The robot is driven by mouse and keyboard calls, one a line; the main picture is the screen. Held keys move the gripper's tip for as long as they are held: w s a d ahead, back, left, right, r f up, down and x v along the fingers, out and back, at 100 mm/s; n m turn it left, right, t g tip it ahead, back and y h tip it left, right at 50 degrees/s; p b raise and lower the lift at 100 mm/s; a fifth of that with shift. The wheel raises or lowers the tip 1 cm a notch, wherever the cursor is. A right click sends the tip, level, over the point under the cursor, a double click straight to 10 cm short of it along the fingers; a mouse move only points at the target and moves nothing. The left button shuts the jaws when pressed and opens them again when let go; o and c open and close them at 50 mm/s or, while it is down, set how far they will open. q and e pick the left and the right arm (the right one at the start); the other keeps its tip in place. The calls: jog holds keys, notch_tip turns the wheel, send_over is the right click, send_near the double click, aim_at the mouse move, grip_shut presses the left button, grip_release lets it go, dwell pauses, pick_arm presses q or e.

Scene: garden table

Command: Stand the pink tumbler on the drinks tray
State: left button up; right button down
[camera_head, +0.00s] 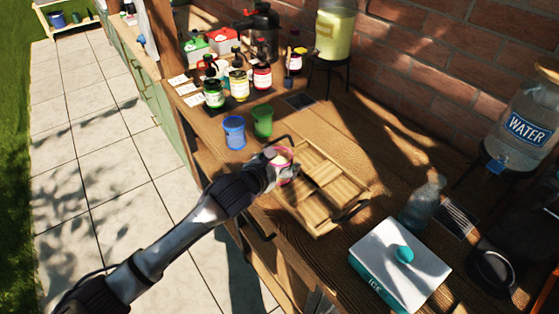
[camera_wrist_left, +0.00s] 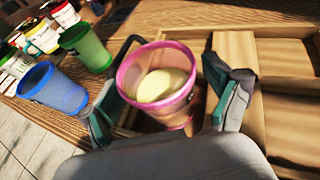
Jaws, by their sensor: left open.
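The pink tumbler (camera_wrist_left: 157,88) is upright, or nearly so, between the spread fingers of my left gripper (camera_wrist_left: 165,108). A pale yellow patch shows inside it. In the head view the tumbler (camera_head: 282,155) is partly hidden by my left gripper (camera_head: 279,167), at the left end of the wooden drinks tray (camera_head: 318,228). The tray also shows in the wrist view (camera_wrist_left: 235,45), with dividers and dark handles. The tumbler appears to be within the tray's end compartment; its base is hidden, so contact with the tray floor cannot be seen. My right gripper is out of view.
A blue tumbler (camera_head: 234,132) and a green tumbler (camera_head: 262,120) stand just beyond the tray. Several jars and bottles stand farther back. A white ice box (camera_head: 385,270), a clear bottle (camera_head: 422,203) and a water dispenser (camera_head: 524,128) are to the right.

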pick_arm(q)
jog(key=shift+r, duration=0.15)
jog(key=b+v, duration=0.1)
jog(key=v, duration=1.1)
